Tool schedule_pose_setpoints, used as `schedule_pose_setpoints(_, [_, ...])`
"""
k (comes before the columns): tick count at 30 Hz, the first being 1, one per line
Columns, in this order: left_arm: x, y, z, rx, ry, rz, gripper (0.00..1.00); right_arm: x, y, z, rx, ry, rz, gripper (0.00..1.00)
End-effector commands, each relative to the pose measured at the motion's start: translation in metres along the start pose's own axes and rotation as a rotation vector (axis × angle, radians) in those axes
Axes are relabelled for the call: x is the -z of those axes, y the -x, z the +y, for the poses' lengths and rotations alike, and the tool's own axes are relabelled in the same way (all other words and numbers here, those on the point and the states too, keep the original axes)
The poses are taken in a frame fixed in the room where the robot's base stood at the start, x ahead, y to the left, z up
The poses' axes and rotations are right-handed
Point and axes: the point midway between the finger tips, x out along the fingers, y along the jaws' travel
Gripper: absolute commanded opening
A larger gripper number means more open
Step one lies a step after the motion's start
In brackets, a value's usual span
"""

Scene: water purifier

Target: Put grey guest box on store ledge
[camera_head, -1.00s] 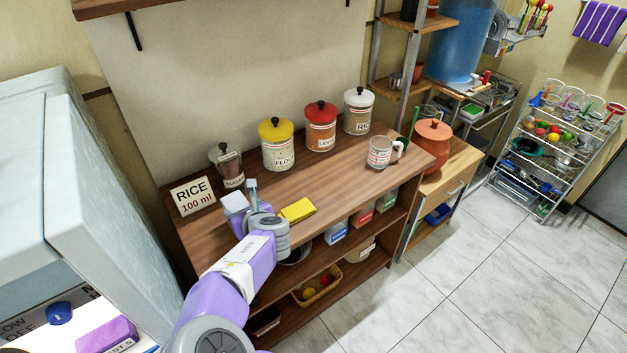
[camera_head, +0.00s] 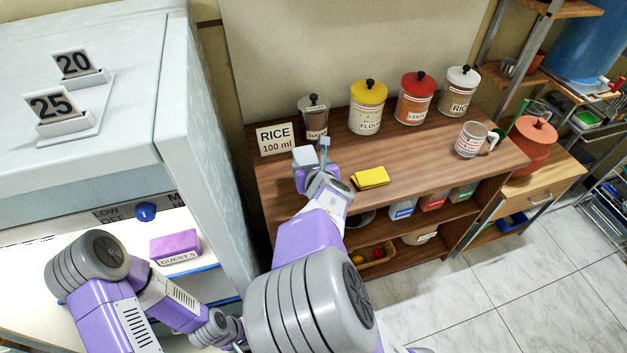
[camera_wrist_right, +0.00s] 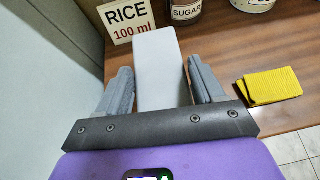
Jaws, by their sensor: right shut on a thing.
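The grey box (camera_head: 304,156) is pale and plain on its visible faces. In the right wrist view the grey box (camera_wrist_right: 159,65) sits between the two dark fingers of my right gripper (camera_wrist_right: 160,88). My right gripper (camera_head: 314,158) is shut on it at the left end of the wooden counter (camera_head: 430,150), in front of the RICE 100 ml sign. I cannot tell whether the box touches the counter. No surface is labelled as the store ledge. My left arm shows at the lower left, but its fingers are hidden.
The RICE 100 ml sign (camera_head: 276,139) and sugar jar (camera_head: 315,120) stand close behind the box. A yellow cloth (camera_head: 370,177) lies to its right. A measuring cup (camera_head: 471,140) stands farther right. A purple guest box (camera_head: 175,246) sits inside the white appliance at left.

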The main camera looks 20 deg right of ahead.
Motion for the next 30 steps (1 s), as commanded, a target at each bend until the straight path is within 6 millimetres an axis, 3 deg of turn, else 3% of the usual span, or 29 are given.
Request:
schedule_pose_setpoints(9, [0.001,-0.024,-0.009,0.000,0.000,0.000,0.43,0.041,-0.022,0.000,0.000,-0.001,-0.002,0.24])
schedule_pose_setpoints(21, [0.001,-0.026,-0.010,0.000,0.000,0.000,0.43,0.043,-0.024,0.000,0.000,0.000,-0.003,0.24])
schedule_pose_setpoints(22, [0.001,-0.025,-0.009,0.000,0.000,0.000,0.43,0.043,-0.024,0.000,0.001,0.000,-0.001,0.72])
schedule_pose_setpoints(26, [0.001,-0.025,-0.009,0.000,0.000,0.000,0.43,0.043,-0.023,0.000,0.000,0.000,-0.001,0.92])
schedule_pose_setpoints(30, [0.001,-0.025,-0.009,0.000,0.000,0.000,0.43,0.043,-0.023,0.000,0.000,-0.001,-0.001,0.94])
